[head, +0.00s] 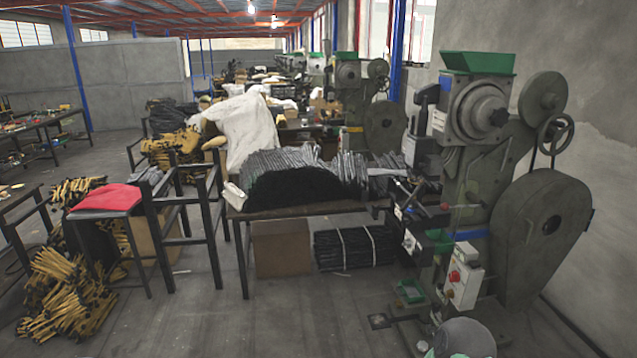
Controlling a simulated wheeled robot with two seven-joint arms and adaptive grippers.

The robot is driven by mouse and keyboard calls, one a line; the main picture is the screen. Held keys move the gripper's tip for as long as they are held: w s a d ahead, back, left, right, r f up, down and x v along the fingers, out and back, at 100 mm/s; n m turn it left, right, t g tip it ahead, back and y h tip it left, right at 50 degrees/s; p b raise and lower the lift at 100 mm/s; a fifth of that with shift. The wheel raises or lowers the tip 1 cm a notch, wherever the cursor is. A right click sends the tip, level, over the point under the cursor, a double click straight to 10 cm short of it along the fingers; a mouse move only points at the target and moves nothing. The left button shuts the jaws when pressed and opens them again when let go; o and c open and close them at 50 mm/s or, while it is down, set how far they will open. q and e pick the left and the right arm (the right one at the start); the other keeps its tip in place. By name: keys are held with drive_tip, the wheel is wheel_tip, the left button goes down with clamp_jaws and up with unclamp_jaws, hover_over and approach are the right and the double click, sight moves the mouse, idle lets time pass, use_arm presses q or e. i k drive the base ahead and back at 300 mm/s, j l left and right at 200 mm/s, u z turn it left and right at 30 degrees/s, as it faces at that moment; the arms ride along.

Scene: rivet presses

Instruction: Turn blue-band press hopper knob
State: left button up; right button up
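A large grey-green rivet press (478,190) stands at the right, close to me. Its round hopper drum (474,104) sits near the top, under a green tray (478,62). A dark knob (498,117) is at the drum's centre, facing right and toward me. A blue strip (446,83) shows on the left side of the drum. A second, similar press (349,74) stands farther back. Neither of my grippers is in view.
A table (310,208) heaped with dark and grey strips stands left of the press. A control box (463,284) with a red button is low on the press. Stools, one with a red cushion (106,198), and yellow-black piles (65,295) are at left. Bare floor lies at front centre.

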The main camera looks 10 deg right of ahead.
sight(499, 118)
drive_tip(key=i+z, duration=0.5)
drive_tip(key=i+j+z, duration=0.25)
drive_tip(key=i+z, duration=0.2)
drive_tip(key=i, duration=0.25)
drive_tip(key=i+l+z, duration=0.25)
drive_tip(key=i+z, duration=0.25)
drive_tip(key=i, duration=0.25)
